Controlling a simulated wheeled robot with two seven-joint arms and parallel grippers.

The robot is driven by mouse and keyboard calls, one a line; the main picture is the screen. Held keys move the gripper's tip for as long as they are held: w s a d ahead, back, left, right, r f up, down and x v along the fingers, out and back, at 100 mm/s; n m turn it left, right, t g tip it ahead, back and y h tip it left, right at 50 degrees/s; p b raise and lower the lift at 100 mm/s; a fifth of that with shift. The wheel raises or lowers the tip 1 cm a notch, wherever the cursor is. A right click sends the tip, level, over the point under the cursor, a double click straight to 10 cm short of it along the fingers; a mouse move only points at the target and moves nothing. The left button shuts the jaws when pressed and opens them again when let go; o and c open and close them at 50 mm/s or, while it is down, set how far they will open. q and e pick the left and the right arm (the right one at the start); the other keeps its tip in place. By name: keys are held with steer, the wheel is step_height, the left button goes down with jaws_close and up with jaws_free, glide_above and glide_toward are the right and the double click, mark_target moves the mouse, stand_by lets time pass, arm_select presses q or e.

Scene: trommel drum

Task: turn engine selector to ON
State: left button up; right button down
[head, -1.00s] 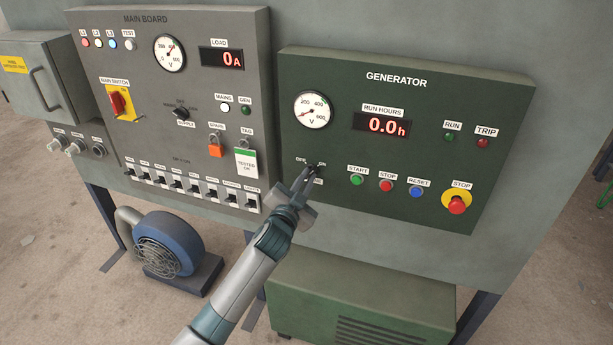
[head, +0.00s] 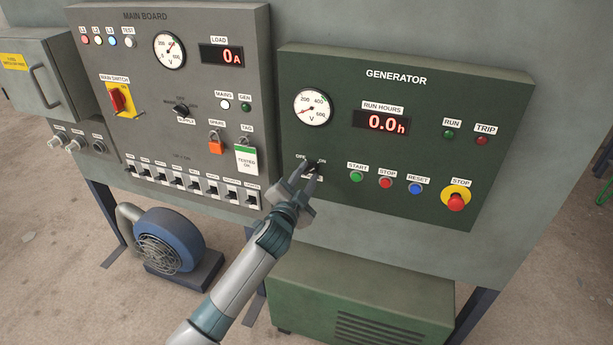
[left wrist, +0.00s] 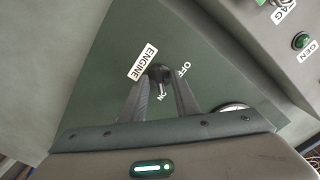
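The engine selector is a small black knob (head: 312,165) low on the green generator panel (head: 480,100), between the OFF and ON labels. In the left wrist view the knob (left wrist: 159,74) shows beside the ENGINE label, and its pointer appears to point to ON. My left gripper (head: 307,174) is open, its two fingers spread just below the knob in the head view. In the left wrist view the fingers (left wrist: 162,84) stand on either side of the knob with gaps; contact cannot be told. My right gripper is not in view.
Right of the selector are the START button (head: 356,176), a red STOP button (head: 386,182), the blue RESET button (head: 415,188) and the emergency stop (head: 456,202). The main board (head: 150,60) with its switches is on the left. A green housing (head: 360,290) stands below.

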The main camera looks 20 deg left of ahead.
arm_select(q)
steer(key=shift+s, duration=0.15)
